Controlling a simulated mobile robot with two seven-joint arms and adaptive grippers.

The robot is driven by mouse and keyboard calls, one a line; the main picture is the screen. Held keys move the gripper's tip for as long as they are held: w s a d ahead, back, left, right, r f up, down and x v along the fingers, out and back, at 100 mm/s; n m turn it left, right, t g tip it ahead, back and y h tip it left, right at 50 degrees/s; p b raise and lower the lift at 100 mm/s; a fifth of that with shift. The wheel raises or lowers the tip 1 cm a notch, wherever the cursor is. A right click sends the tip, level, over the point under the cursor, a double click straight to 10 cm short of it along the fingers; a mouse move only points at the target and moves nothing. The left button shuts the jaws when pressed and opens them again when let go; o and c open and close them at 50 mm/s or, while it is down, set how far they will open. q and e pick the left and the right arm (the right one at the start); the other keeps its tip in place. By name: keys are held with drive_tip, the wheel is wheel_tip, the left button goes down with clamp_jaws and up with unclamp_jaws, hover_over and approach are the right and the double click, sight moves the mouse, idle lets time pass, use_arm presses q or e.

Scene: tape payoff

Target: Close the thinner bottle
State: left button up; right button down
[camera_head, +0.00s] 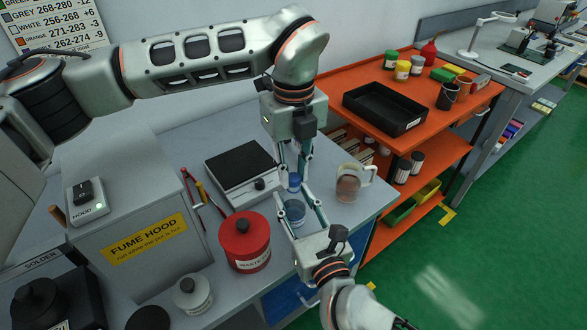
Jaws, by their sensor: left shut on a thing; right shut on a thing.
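My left gripper (297,176) comes down from above and is shut on a small blue piece (294,183) that looks like a cap. Directly below it, a bluish bottle (296,212) that looks like the thinner bottle stands on the grey bench. My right gripper (295,214) reaches in from the front and is shut on this bottle, with fingers on both sides. The blue piece appears just above the bottle; whether they touch is hard to tell. The fingers hide parts of both, and no label is readable.
A red can (246,240) and a white bottle (192,294) stand front left of the grippers. A scale-like device (241,175) is behind left. A glass mug (349,184) with brownish contents is close right. The fume hood box (130,205) blocks the left; an orange cart (345,82) stands right.

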use_arm(q)
drive_tip(key=shift+f, duration=0.5)
